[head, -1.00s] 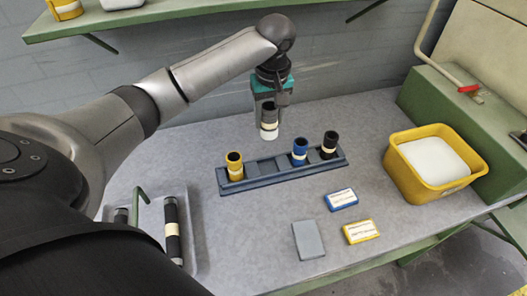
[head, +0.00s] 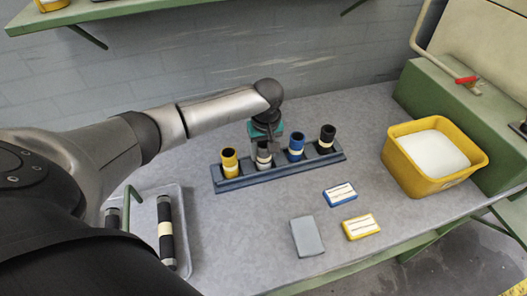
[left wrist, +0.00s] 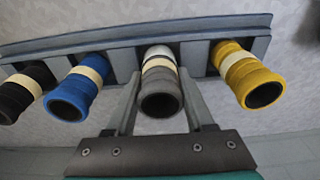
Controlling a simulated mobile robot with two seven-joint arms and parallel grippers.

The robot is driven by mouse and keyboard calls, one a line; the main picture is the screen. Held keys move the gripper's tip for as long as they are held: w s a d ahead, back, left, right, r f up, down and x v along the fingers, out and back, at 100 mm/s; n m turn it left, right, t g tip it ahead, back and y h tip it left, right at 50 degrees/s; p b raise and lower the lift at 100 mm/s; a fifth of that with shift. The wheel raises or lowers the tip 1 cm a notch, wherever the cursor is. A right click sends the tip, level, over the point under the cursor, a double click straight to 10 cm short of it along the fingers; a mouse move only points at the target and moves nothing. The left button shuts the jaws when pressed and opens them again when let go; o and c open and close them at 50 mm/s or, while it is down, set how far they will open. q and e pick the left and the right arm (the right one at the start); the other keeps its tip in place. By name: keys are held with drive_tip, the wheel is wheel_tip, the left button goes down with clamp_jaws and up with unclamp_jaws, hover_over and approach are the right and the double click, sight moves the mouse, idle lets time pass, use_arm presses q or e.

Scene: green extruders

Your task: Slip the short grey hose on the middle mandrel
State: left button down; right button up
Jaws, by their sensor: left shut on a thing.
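The short grey hose (head: 263,158) has a pale band and stands upright at the dark blue rack (head: 285,173), between the yellow hose (head: 229,163) and the blue hose (head: 296,147). My left gripper (head: 264,149) is above it, shut on its sides. In the left wrist view, the fingers (left wrist: 158,80) flank the grey hose (left wrist: 160,98), whose open dark end faces the camera and whose banded end meets the rack (left wrist: 120,37). I cannot tell how deeply it sits, and no mandrel is visible inside it. My right gripper is out of view.
A black hose (head: 326,139) stands at the rack's right end. A yellow tub (head: 398,168), blue box (head: 340,194), yellow box (head: 361,227) and grey block (head: 307,237) lie to the right and front. A tray (head: 186,238) holds a long black hose (head: 165,232).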

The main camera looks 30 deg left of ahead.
use_arm(q)
drive_tip(key=shift+f, duration=0.1)
drive_tip(key=shift+c, duration=1.4)
unclamp_jaws()
drive_tip(key=shift+r, duration=0.5)
wheel_tip(320, 180, up, 11)
drive_tip(key=d+p, duration=0.1)
drive_tip(key=p, duration=0.1)
drive_tip(key=shift+s+r, duration=0.15)
drive_tip(key=shift+s, duration=0.3)
drive_tip(key=shift+s+d, duration=0.1)
